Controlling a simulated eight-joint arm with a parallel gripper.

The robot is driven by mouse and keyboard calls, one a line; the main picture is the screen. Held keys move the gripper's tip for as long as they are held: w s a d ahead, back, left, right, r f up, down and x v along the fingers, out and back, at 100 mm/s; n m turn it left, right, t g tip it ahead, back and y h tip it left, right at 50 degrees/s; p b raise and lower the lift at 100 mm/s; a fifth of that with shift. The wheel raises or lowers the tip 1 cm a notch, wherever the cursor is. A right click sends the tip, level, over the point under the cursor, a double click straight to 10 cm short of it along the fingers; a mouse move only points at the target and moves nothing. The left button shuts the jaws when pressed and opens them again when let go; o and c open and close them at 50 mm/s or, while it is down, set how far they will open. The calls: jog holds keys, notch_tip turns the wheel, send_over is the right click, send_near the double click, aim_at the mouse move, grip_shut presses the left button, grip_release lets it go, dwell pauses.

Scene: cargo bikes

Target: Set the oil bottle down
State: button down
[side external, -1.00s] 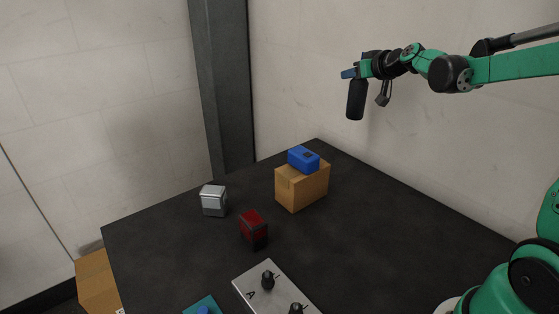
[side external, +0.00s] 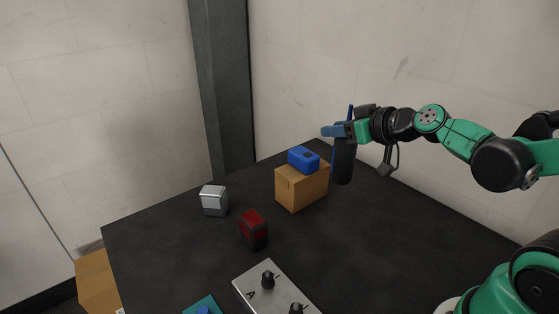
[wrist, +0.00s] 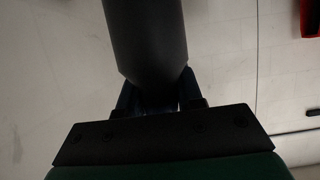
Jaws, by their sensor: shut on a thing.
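The oil bottle (side external: 343,162) is a dark, nearly black cylinder, held upright in the side view. My gripper (side external: 338,131) has blue fingers and is shut on the bottle's upper part. The bottle hangs just right of the cardboard box that carries a blue block; its bottom looks above the table, though the exact gap is hard to judge. In the wrist view the dark bottle (wrist: 146,38) fills the upper middle, between the fingers (wrist: 158,98), which are partly hidden in shadow.
The black table (side external: 380,235) has free room right of the cardboard box (side external: 302,188) with the blue block (side external: 303,160) on top. A silver box (side external: 214,201), a red-and-black object (side external: 254,230), a grey plate (side external: 252,284) with black knobs and a teal item (side external: 203,305) stand left and front.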

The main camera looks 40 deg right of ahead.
jog(key=shift+s+a+f+m+h, duration=1.7)
jog(key=shift+a+f, duration=1.4)
jog(key=shift+a, duration=1.15)
jog(key=s+d+r+m+g+h, duration=0.1)
jog(key=s+r+m+g+h, duration=0.4)
jog(key=m+g+h, duration=0.6)
notch_tip(320, 180, down, 8)
jog(key=s+m+y, duration=0.1)
jog(key=shift+s+d+t, duration=0.2)
jog(key=shift+d+t, duration=0.05)
jog(key=shift+t, duration=0.05)
